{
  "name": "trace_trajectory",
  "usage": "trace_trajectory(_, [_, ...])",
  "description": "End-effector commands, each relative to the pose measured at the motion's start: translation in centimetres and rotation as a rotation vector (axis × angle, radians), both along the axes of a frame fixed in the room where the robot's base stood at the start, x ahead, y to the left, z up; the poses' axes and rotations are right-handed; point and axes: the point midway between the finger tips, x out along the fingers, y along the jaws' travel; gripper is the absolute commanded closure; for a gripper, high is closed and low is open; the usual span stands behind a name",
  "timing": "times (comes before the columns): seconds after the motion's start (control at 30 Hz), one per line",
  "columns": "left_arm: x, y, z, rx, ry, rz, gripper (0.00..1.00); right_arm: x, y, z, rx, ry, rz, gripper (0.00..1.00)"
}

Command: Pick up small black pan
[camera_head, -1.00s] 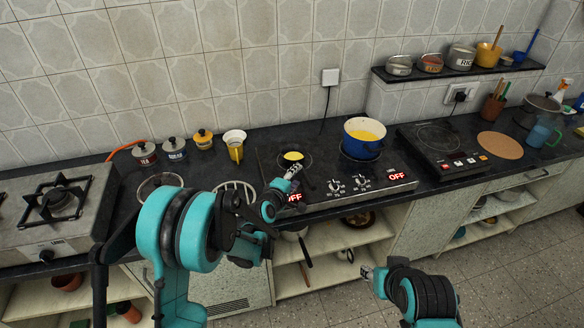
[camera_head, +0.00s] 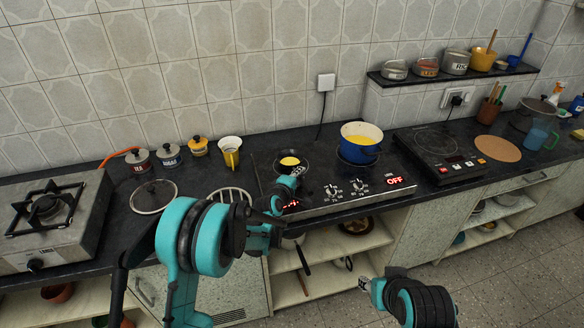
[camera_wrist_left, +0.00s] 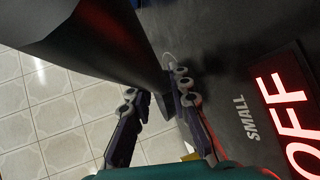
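The small black pan (camera_head: 290,162) sits on the left hob of the cooktop, with something yellow in it. My left gripper (camera_head: 290,184) is at the front side of the pan, by its handle. In the left wrist view the dark pan (camera_wrist_left: 95,35) fills the upper left and narrows towards the gripper. The two fingers of the left gripper (camera_wrist_left: 156,98) are apart, with the dark handle part between them; firm contact cannot be made out. My right gripper (camera_head: 366,284) is low in front of the counter, clear of things; its fingers are too small to read.
A blue pot (camera_head: 361,142) with yellow contents stands right of the pan on the cooktop (camera_head: 330,204). A yellow-and-white cup (camera_head: 230,152), several jars and a glass lid (camera_head: 153,196) are to the left. A second black hob (camera_head: 440,151) is further right.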

Motion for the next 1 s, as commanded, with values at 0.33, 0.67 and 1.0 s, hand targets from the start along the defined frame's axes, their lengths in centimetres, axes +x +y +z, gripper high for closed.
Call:
trace_trajectory(0.33, [0.0, 0.0, 0.1, 0.000, 0.000, 0.000, 1.00, 0.0, 0.0, 0.0, 0.000, 0.000, 0.000, 0.60])
trace_trajectory(0.67, [0.0, 0.0, 1.3, 0.000, 0.000, 0.000, 1.00, 0.0, 0.0, 0.7, 0.000, 0.000, 0.000, 0.60])
trace_trajectory(1.0, [-0.2, -0.6, 4.6, 0.002, 0.000, -0.003, 1.00, 0.0, 0.0, 2.3, 0.000, 0.000, 0.000, 0.60])
